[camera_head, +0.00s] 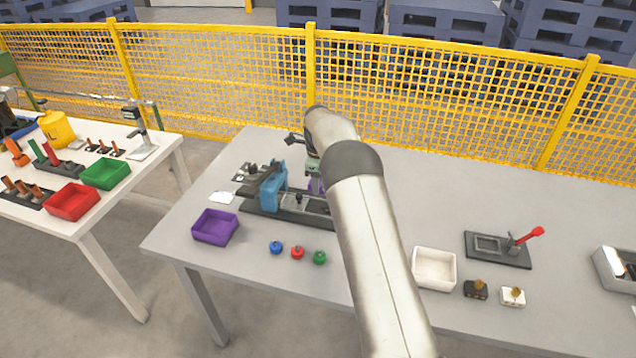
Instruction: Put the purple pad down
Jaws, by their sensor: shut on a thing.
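The purple pad (315,186) shows as a small purple patch just below my gripper (314,175), at the middle of the table. My gripper is shut on it, and my arm hides much of both. The pad is over or beside the right part of a dark fixture (262,208) with a blue upright block (273,186). I cannot tell whether the pad touches the fixture.
A purple tray (215,227) stands at the table's left. Blue, red and green knobs (297,252) lie in front of the fixture. A white tray (434,268) and a red-handled device (498,248) are to the right. A yellow mesh fence (440,92) runs behind.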

